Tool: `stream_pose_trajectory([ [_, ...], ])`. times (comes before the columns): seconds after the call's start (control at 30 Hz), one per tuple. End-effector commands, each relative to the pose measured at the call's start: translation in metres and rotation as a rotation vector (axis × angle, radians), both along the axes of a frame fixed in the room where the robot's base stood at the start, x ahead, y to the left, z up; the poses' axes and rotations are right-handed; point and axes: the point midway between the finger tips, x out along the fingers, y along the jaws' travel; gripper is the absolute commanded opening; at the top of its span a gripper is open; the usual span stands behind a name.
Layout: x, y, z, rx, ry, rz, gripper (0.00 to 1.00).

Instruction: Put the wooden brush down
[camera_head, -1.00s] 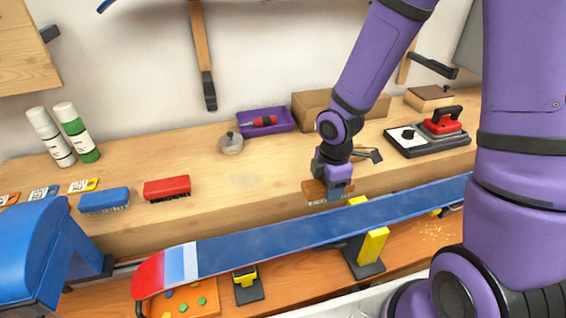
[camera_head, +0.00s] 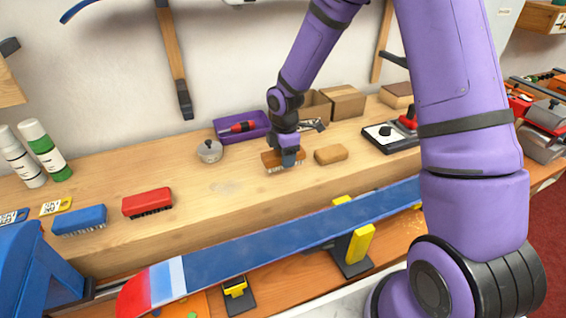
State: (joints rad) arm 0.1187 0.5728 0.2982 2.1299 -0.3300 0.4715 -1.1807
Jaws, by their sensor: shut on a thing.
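The wooden brush (camera_head: 271,160) has a brown wooden back and pale bristles pointing down. My gripper (camera_head: 289,158) is shut on it from above and hides part of its right half. The brush is upright and level over the bench top (camera_head: 215,188), with its bristles at or just above the wood; I cannot tell whether they touch.
A tan block (camera_head: 330,155) lies just right of the brush. A purple tray (camera_head: 240,126) and a lidded metal pot (camera_head: 209,151) are behind and left. Red (camera_head: 147,202) and blue (camera_head: 79,220) brushes stand left. The blue ski (camera_head: 290,240) runs in front.

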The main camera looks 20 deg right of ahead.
Motion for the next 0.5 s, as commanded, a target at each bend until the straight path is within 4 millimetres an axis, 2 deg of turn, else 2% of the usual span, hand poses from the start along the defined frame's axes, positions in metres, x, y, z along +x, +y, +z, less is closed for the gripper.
stream_pose_trajectory([
  [0.17, 0.008, 0.000, -0.003, 0.000, 0.001, 0.000, 0.25],
  [0.4, 0.008, 0.000, -0.031, -0.001, 0.003, 0.003, 0.25],
  [0.5, 0.008, 0.000, -0.036, -0.001, 0.001, 0.002, 0.25],
])
